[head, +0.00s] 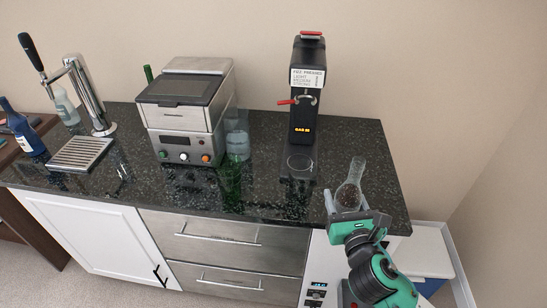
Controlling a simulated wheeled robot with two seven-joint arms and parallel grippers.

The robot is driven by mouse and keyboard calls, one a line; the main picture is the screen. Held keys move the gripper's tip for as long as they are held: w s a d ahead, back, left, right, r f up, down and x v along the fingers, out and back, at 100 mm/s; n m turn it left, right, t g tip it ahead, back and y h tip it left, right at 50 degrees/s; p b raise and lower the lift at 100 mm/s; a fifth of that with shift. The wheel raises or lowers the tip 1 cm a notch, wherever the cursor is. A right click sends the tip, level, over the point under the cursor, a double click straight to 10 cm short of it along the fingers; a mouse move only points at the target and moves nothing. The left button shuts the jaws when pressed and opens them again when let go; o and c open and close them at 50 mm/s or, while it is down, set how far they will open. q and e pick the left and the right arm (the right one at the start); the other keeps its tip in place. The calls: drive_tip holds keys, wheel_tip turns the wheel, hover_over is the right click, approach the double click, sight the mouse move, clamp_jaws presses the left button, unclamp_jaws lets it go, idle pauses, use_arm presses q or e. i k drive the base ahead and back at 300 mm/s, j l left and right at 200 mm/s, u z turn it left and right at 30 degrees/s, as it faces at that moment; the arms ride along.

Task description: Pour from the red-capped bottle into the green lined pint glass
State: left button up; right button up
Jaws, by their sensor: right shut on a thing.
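My right gripper (352,214) is at the right front edge of the dark counter, shut on a clear, narrow-topped glass vessel (353,181). The vessel leans slightly to the right and has something dark low down inside; I see no red cap on it. Its lower end is partly hidden by the gripper. A green see-through glass (231,179) stands near the counter's front, left of the gripper and well apart from it. Its lines are too small to make out. I cannot pick out a red-capped bottle for sure. My left gripper is out of view.
A silver machine (183,118) stands on the counter (270,201), a clear container (237,141) beside it. A black dispenser (305,80) with a red lever stands behind. A beer tap (90,95), drip tray (82,153) and bottles are at left. The counter's front middle is mostly clear.

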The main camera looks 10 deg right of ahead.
sight(227, 166)
drive_tip(key=l+u, duration=0.15)
drive_tip(key=l, duration=0.8)
drive_tip(key=u, duration=1.15)
